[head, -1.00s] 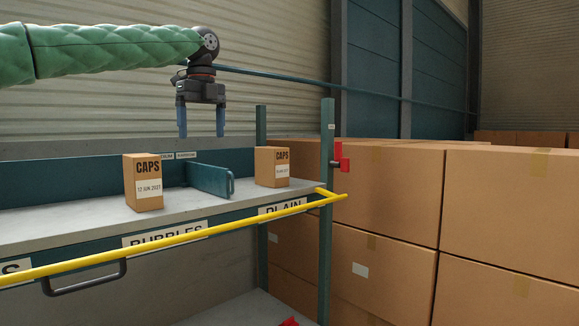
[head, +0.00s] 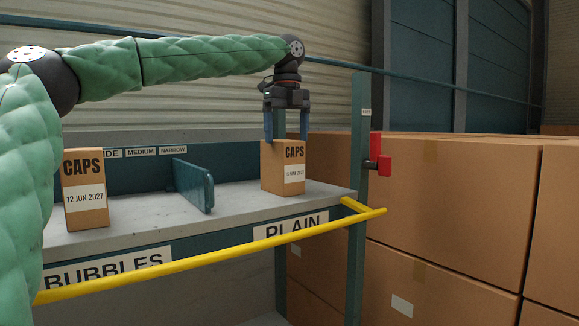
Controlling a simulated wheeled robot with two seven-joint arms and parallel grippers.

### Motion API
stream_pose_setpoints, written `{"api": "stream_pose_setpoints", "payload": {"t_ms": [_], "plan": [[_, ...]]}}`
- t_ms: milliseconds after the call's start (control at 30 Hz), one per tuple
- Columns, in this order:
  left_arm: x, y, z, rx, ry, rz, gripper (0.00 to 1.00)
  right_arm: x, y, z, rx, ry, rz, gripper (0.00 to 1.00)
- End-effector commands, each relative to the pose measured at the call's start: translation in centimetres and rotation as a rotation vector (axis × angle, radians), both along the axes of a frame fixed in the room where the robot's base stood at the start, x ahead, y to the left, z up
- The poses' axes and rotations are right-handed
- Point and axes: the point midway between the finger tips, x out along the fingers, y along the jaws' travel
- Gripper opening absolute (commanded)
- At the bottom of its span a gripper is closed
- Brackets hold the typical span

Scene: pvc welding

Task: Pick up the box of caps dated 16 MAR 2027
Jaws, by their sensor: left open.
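A brown caps box (head: 285,168) stands upright at the right end of the grey shelf, above the PLAIN label. Its small white label appears to read 16 MAR 2027. My left gripper (head: 287,136) points down over this box. Its blue fingers are apart, and their lower ends reach the top of the box; I cannot tell whether they touch it. A second caps box (head: 86,190), labelled 12 JUN 2027, stands at the left above the BUBBLES label. My right gripper is not in view.
A blue-green divider (head: 194,186) stands on the shelf (head: 150,222) between the boxes. A yellow rail (head: 215,258) runs along the front. A post (head: 358,200) with a red part (head: 378,163) is at the right end. Large cartons (head: 450,205) fill the right side.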

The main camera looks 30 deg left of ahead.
Motion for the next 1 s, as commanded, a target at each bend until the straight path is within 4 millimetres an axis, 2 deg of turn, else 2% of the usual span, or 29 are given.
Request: {"api": "stream_pose_setpoints", "payload": {"t_ms": [133,267,600,933,1000], "plan": [[-0.1,0.0,-1.1,-0.001,0.001,-0.001,0.85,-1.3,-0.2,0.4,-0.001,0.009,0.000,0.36],[-0.4,0.1,-1.9,-0.001,0.003,-0.001,0.85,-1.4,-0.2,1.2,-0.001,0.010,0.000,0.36],[-0.8,0.1,-5.7,-0.001,0.001,0.000,0.85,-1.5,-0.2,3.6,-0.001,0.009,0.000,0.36],[-0.8,0.1,-6.5,0.000,0.000,0.001,0.85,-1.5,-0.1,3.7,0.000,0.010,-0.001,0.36],[-0.8,0.1,-6.4,0.000,0.000,0.000,0.71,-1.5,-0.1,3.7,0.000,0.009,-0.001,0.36]]}}
